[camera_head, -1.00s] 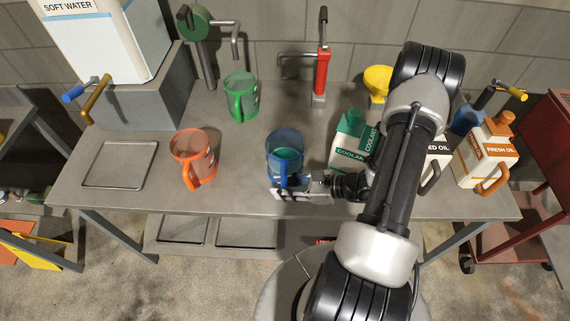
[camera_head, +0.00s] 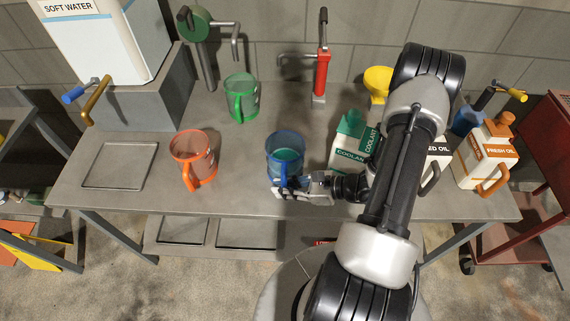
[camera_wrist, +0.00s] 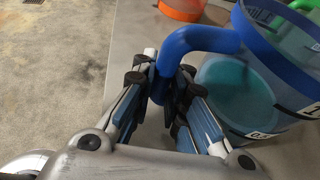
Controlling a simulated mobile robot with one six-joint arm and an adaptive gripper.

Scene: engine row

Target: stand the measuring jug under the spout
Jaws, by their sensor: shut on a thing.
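A clear blue measuring jug (camera_head: 286,148) with teal liquid in it stands upright near the front of the bench, and its body fills the right of the wrist view (camera_wrist: 262,70). My gripper (camera_head: 288,188) is shut on the jug's blue handle (camera_wrist: 200,40), with one finger on each side. A soft water tank (camera_head: 108,45) at the back left has a brass spout (camera_head: 95,100) with a blue lever. A square tray (camera_head: 118,164) lies on the bench below it. A green pump (camera_head: 195,24) and a red pump (camera_head: 321,72) also have spouts.
An orange jug (camera_head: 193,155) stands left of the blue one, and a green jug (camera_head: 241,97) behind. A coolant jug (camera_head: 347,145), a fresh oil jug (camera_head: 487,152) and a yellow funnel (camera_head: 378,80) are on the right. The bench (camera_head: 120,202) is bare along its front left.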

